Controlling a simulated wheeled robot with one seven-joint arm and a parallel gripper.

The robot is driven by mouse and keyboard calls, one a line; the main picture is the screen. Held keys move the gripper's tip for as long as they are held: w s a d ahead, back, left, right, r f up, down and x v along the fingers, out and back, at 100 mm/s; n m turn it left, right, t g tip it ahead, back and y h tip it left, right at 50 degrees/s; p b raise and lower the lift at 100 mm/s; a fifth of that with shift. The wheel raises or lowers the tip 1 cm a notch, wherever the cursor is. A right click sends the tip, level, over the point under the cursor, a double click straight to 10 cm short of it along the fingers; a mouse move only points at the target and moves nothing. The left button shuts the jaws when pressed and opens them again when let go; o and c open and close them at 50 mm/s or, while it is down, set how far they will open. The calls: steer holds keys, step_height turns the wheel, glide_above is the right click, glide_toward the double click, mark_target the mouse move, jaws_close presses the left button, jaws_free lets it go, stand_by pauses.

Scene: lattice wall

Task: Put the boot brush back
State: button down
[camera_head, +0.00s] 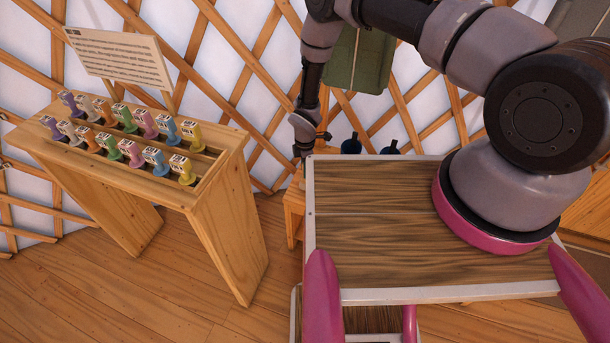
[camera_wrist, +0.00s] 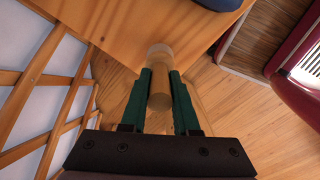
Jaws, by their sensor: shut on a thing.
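My gripper (camera_wrist: 160,76) is shut on a short, light-brown cylinder with a paler rounded end, which I take to be the boot brush (camera_wrist: 160,94). The thing stands between the two green fingers in the wrist view; no bristles can be made out. In the head view my gripper (camera_head: 303,140) points down just beyond the far left corner of my brown deck, and the held thing cannot be made out there. Below it is a low wooden piece of furniture (camera_head: 293,212), mostly hidden by the deck. Its wooden surface (camera_wrist: 120,20) fills the top of the wrist view.
Two dark blue objects (camera_head: 352,144) stand beyond the deck, near the lattice wall (camera_head: 235,85). A wooden rack (camera_head: 225,170) with several coloured stamp-like pieces and a sign (camera_head: 118,58) stands at left. A green hanging thing (camera_head: 360,60) is behind my arm. The floor (camera_head: 150,290) at front left is clear.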

steer(key=shift+f, duration=1.5)
steer(key=shift+d, duration=0.1)
steer(key=c, duration=0.7)
jaws_free()
steer(key=shift+f, duration=0.1)
steer(key=shift+o, duration=0.2)
step_height(320, 180, up, 12)
steer(key=shift+r, duration=0.15)
